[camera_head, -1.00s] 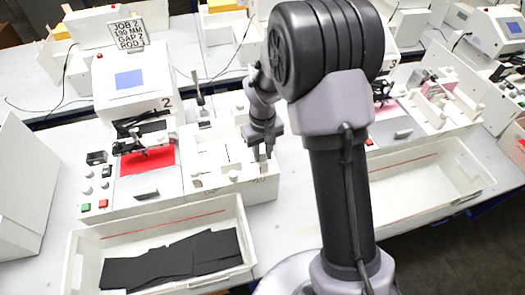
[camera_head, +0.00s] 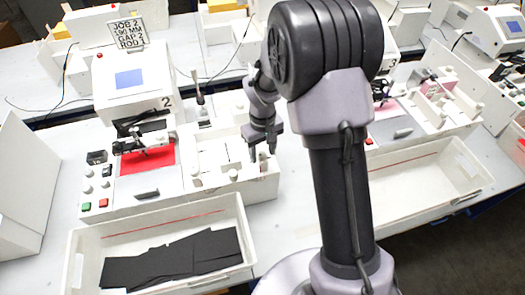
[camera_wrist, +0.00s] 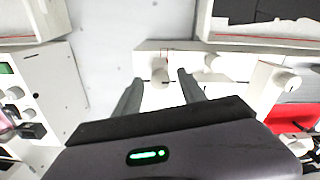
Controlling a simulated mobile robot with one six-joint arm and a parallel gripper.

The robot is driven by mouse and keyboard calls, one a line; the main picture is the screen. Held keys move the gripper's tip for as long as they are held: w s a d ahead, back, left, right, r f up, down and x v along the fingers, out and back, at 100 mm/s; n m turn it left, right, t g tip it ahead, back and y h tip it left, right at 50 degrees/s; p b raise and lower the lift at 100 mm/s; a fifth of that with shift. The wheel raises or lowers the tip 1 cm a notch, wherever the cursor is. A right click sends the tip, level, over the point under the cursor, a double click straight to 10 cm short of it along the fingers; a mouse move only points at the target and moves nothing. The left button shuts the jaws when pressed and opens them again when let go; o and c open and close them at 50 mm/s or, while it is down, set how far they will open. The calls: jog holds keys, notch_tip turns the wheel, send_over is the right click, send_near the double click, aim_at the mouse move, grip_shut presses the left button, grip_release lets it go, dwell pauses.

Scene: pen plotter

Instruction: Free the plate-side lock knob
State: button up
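The white fixture (camera_head: 262,187) right of the red plate (camera_head: 162,158) on machine 2 carries several small white knobs. Another knob (camera_wrist: 284,80) is farther right, close to the red plate. I cannot tell which is the plate-side lock knob. In the head view my gripper (camera_head: 262,157) is above the fixture's right end, open, with nothing visible held. Contact with the fixture cannot be told.
A white tray (camera_head: 240,215) with black sheets stands in front of the fixture. A second tray (camera_head: 478,172) is at the right. Machine 2 (camera_head: 130,85) stands behind, with a job sign (camera_head: 128,33) on top. A small lever (camera_head: 198,88) rises behind the fixture.

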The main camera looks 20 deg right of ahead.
aim_at(262, 154)
notch_tip(262, 154, up, 17)
jog(key=p, duration=0.3)
jog(key=shift+r, duration=0.2)
jog(key=s+a+f+m+t+y+b, duration=0.1)
jog(key=s+a+f+m+t+b, duration=0.1)
jog(key=s+b, duration=0.7)
jog(key=s+a+f+m+t+y+b, duration=0.1)
jog(key=s+f+m+b, duration=0.4)
jog(key=s+b, duration=0.5)
jog(key=s+a+f+t, duration=0.1)
jog(key=s+f+t, duration=0.1)
jog(key=s, duration=0.1)
jog(key=shift+s+f+t, duration=0.15)
jog(key=shift+s+t, duration=0.25)
